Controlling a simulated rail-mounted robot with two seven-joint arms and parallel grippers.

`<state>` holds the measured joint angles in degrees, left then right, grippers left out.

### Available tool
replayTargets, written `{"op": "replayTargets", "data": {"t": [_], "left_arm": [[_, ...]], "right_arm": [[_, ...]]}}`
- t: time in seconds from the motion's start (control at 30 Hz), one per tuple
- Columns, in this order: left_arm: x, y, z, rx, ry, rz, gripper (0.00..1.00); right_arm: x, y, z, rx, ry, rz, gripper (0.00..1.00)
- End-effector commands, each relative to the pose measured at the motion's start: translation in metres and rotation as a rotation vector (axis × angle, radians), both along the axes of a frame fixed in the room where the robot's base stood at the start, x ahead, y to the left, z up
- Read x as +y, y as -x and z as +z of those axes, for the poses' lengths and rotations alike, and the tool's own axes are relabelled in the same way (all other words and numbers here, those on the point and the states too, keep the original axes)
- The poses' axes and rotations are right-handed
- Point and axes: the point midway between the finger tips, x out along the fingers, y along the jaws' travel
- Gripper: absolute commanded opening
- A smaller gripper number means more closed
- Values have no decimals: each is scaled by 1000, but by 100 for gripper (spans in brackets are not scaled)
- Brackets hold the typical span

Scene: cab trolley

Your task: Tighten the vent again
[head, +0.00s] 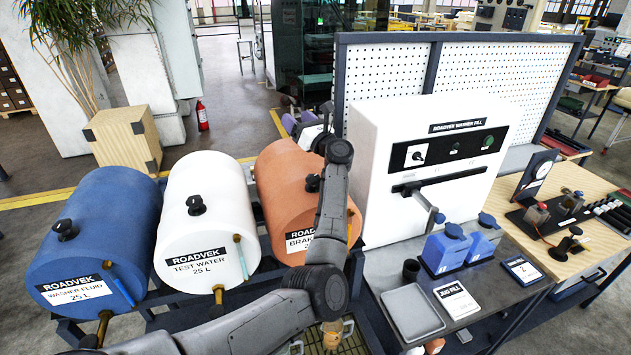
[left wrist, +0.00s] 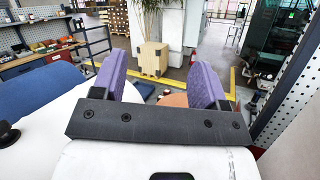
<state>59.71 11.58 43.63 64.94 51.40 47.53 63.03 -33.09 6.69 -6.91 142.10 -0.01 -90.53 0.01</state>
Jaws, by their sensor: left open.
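Three drums lie side by side, each with a black vent knob on top. The vent knob (head: 65,229) is on the blue drum (head: 108,225), another vent knob (head: 196,204) on the white drum (head: 226,190), and a third vent knob (head: 313,183) on the orange drum (head: 275,190). I cannot tell which vent is loose. My left gripper (head: 300,121) is beyond the orange drum's far end, partly hidden by my arm. In the left wrist view its purple fingers (left wrist: 161,72) are spread and empty. A black knob (left wrist: 8,134) shows at that view's left edge. My right gripper is not visible.
The white washer-fill cabinet (head: 390,130) and pegboard panel (head: 390,72) stand close right of my left arm. Blue containers (head: 446,248) and a grey tray (head: 411,308) sit on the bench. A wooden crate (head: 125,138) stands on the floor behind the drums.

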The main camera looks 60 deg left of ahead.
Motion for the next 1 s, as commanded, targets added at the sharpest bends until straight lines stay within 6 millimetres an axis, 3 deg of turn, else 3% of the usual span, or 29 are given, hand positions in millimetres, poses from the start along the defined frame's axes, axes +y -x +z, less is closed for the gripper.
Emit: {"op": "replayTargets", "data": {"t": [0.07,0.17,0.27,0.4,0.6,0.7,0.83,1.0], "left_arm": [[12,7,-12,-252,176,93,67],[7,7,-28,-525,396,222,67],[-15,-2,-36,-732,607,347,67],[-58,-19,-28,-906,862,497,67],[-110,-32,-1,-990,1096,633,67],[-124,-33,9,-999,1155,667,67],[-132,-32,10,-1001,1188,690,67],[-129,-27,-8,-1002,1191,696,67]], "right_arm": [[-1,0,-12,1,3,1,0],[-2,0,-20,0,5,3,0],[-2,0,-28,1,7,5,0],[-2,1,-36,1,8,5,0],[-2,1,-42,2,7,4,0],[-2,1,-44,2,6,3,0],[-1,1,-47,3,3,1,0],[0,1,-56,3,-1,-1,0]]}}
